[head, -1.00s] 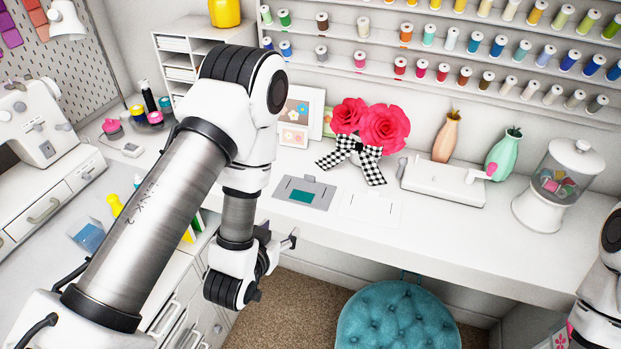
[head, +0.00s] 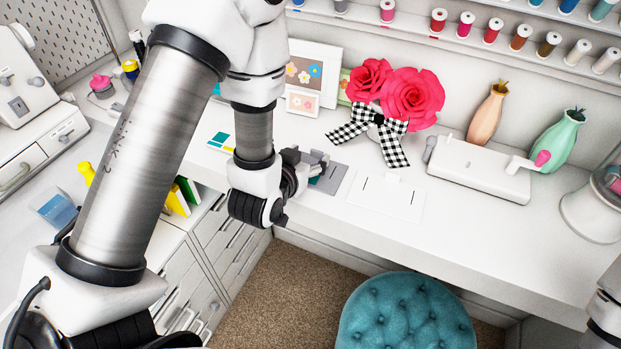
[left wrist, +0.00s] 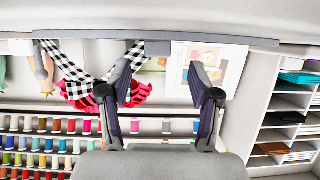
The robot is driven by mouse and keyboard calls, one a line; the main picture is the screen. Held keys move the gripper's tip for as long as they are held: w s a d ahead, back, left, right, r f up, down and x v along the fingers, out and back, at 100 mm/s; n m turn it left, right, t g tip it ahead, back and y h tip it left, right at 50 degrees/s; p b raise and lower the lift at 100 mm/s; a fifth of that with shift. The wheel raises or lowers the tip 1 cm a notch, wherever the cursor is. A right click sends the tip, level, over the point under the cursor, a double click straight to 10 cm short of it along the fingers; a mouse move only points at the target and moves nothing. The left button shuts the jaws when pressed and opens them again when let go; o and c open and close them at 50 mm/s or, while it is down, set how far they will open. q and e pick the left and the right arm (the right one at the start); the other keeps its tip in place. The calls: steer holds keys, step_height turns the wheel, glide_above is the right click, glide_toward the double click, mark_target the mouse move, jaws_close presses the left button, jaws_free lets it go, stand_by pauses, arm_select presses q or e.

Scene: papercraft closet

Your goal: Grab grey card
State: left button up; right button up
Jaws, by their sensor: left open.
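The grey card (head: 332,178) lies on the white desk to the left of a white card, and my left gripper hides its left part in the head view. My left gripper (head: 310,170) is open at the card's left side, low over the desk. I cannot tell whether it touches the card. In the left wrist view, which is upside down, the two fingers of the gripper (left wrist: 160,78) stand apart with nothing clasped between them. A thin grey strip crosses beyond the fingertips there, perhaps the card edge-on. My right gripper is out of view.
The white card (head: 387,197) lies just right of the grey one. Red paper flowers (head: 411,98) with a checkered bow and framed pictures (head: 312,72) stand behind. A white tool (head: 478,170) is farther right. A teal stool (head: 405,315) is in front of the desk.

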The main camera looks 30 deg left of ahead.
mark_target(316, 152)
arm_select(q)
steer(key=shift+w+f+b, duration=0.1)
steer(key=shift+f+b, duration=0.55)
steer(key=shift+b, duration=0.2)
steer(key=w+p, duration=0.1)
steer(key=w, duration=0.2)
steer(key=shift+w+f, duration=0.1)
steer(key=shift+f, duration=0.05)
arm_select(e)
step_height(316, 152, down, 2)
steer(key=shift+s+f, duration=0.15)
arm_select(q)
steer(key=c, duration=1.1)
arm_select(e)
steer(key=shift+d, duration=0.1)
arm_select(q)
steer(key=shift+o, duration=0.2)
